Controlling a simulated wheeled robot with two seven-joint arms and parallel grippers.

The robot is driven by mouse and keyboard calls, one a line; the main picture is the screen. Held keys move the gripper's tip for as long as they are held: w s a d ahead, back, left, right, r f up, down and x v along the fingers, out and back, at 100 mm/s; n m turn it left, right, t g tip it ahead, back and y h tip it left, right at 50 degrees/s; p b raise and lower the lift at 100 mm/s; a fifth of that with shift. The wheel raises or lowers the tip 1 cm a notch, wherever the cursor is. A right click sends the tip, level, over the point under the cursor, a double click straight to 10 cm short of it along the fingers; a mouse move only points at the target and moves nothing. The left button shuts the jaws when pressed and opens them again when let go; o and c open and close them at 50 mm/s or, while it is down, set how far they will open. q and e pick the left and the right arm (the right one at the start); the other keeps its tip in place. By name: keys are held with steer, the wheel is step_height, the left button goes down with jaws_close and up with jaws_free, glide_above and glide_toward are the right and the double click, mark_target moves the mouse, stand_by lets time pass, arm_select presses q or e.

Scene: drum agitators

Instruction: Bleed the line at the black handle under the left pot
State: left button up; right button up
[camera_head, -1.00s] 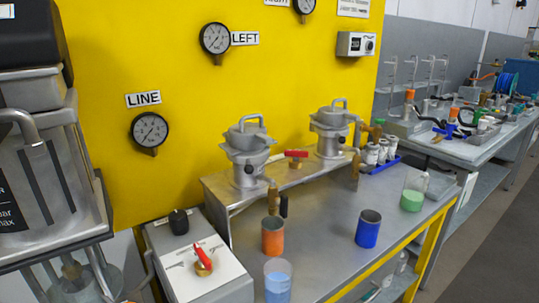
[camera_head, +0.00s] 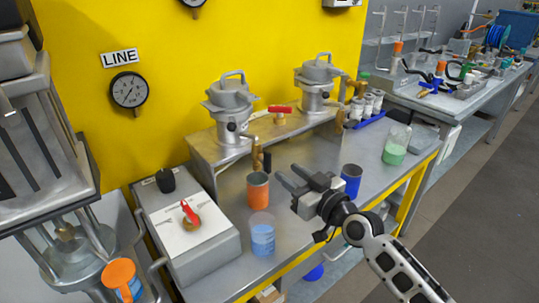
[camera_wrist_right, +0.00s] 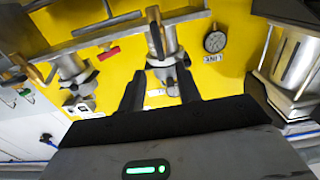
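The left pot (camera_head: 230,105), a grey metal vessel, stands on a raised metal shelf. Under it hangs a brass tap (camera_head: 257,157) with a black handle (camera_head: 267,162) pointing down. An orange cup (camera_head: 258,190) stands on the bench below the tap. My right gripper (camera_head: 291,177) is open and empty, in front of and to the right of the tap, with a gap between them. In the right wrist view, a brass tap (camera_wrist_right: 154,35) appears beyond the spread fingers (camera_wrist_right: 160,88). My left gripper is out of view.
A blue cup (camera_head: 351,180) stands behind my right gripper. A clear beaker of blue liquid (camera_head: 262,236) is at the bench's front. A red-handled valve (camera_head: 190,215) sits on a box at left. The LINE gauge (camera_head: 129,90) hangs on the yellow wall.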

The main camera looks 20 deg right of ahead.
mark_target(270, 159)
steer(key=x, duration=0.9)
steer(key=shift+w+a+f, duration=0.1)
jaws_close()
